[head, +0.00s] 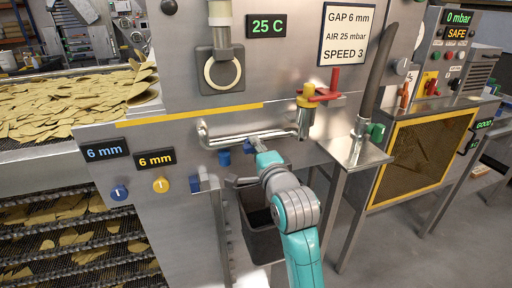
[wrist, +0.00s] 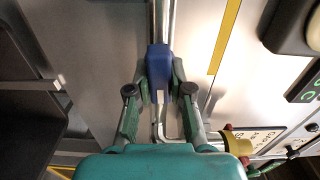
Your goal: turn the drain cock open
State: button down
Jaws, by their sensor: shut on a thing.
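The drain cock's blue handle (wrist: 160,62) is between the two fingers of my gripper (wrist: 160,92) in the wrist view. The fingers are shut on it from both sides. The handle lies in line with the steel pipe (wrist: 162,20). In the head view my gripper (head: 256,146) reaches up to the steel pipe (head: 222,139) on the front of the machine. A bit of the blue handle (head: 248,147) shows beside the fingers there; the rest is hidden by my gripper.
A dark bin (head: 258,222) stands below the pipe. A yellow and red valve (head: 318,96) sticks out to the right of my gripper. A steel stand (head: 352,152) and a yellow-framed guard (head: 420,150) are at the right.

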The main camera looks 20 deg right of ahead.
jog(key=shift+f+m, duration=0.1)
jog(key=shift+m, duration=0.4)
jog(key=c, duration=1)
grip_release()
jog(key=shift+c, duration=0.2)
jog(key=s, duration=1.2)
